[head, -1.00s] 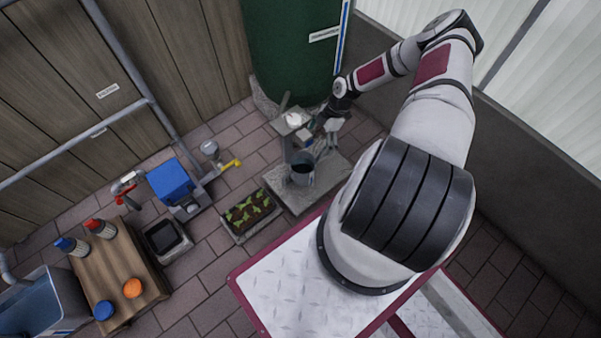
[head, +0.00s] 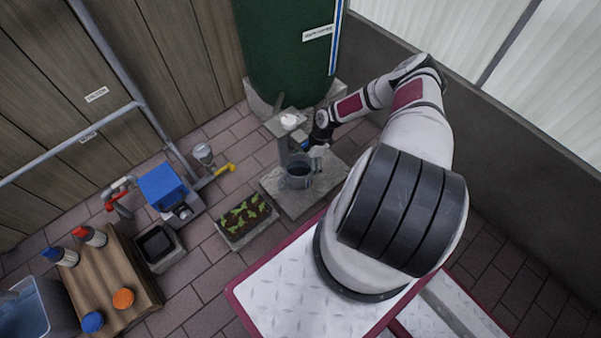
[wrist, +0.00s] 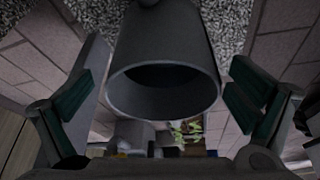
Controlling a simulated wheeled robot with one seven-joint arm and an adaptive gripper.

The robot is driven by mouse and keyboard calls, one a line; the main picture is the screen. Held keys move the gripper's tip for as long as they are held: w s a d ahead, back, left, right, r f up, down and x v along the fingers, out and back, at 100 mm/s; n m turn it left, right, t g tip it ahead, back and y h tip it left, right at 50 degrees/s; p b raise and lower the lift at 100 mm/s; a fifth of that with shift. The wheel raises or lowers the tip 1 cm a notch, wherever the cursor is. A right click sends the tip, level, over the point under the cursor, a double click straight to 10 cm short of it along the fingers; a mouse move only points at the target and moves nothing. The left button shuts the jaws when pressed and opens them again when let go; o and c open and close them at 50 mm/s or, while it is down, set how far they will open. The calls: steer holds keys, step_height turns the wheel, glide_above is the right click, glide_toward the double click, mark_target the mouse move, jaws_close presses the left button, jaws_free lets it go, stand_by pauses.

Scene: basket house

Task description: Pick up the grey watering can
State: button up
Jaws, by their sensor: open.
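The grey watering can (head: 299,176) stands upright on a pale stone slab in front of the green barrel in the head view. In the wrist view a grey rounded body with a dark open mouth, which looks like the can (wrist: 165,45), fills the middle. My gripper (head: 314,153) is at the can's upper right side in the head view. In the wrist view my gripper (wrist: 165,80) is open, one green-padded finger on each side of the grey body, with visible gaps. The can's handle and spout cannot be made out.
A grey post with a white-topped tap (head: 289,122) rises close behind the can. The green barrel (head: 288,50) stands behind it. A seedling planter (head: 244,222) and a blue-topped box (head: 165,187) are to the left. A wooden table (head: 105,275) holds bottles and lids.

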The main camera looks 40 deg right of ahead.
mark_target(301, 170)
steer(key=b+x, duration=0.1)
steer(key=x, duration=0.3)
steer(key=shift+s, duration=0.1)
steer(key=shift+c, duration=0.6)
steer(key=shift+r, duration=0.1)
steer(key=c, duration=1.7)
steer(key=shift+o, duration=0.2)
